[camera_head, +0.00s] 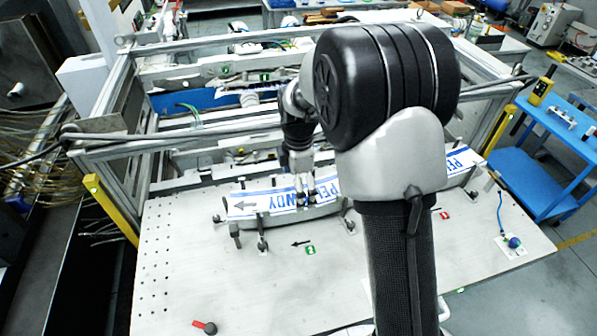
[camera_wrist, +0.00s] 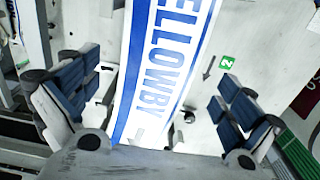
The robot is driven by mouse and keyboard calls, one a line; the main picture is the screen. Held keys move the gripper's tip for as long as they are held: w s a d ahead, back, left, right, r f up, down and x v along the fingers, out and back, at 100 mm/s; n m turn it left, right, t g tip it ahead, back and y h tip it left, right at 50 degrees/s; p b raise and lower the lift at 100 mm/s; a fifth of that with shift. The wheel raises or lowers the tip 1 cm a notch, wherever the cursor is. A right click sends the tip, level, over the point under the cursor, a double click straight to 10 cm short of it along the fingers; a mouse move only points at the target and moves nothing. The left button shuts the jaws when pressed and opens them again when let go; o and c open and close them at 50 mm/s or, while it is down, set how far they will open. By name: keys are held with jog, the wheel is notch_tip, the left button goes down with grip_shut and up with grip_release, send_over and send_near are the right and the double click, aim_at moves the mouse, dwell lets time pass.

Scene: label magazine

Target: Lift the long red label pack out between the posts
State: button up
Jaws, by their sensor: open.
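I see no red label pack. A long white pack with blue edge stripes and blue lettering (camera_head: 265,203) lies on the pale perforated table. More such white-and-blue label (camera_head: 462,160) shows right of my arm; my arm hides whether it is the same pack. My gripper (camera_head: 305,195) is over the left stretch. In the wrist view a white-and-blue pack (camera_wrist: 165,70) runs between the blue-padded fingers of my gripper (camera_wrist: 160,105), which are open and apart from each other. Contact cannot be told. Small dark posts (camera_head: 237,235) stand along the pack's front edge.
Metal frame bars (camera_head: 200,135) run behind and above the table (camera_head: 190,270). Yellow posts (camera_head: 110,208) stand at its sides. A green number tag (camera_head: 310,250) lies in front of the pack. A red-ended clip (camera_head: 205,327) lies front left. The table's front left is mostly clear.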

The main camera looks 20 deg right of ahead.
jog(key=shift+f, duration=2.1)
jog(key=c, duration=1.5)
jog(key=shift+w+r+p, duration=0.1)
jog(key=shift+r+p, duration=3.3)
jog(key=shift+r, duration=1.9)
jog(key=shift+c, duration=0.3)
jog(key=shift+r, duration=1.3)
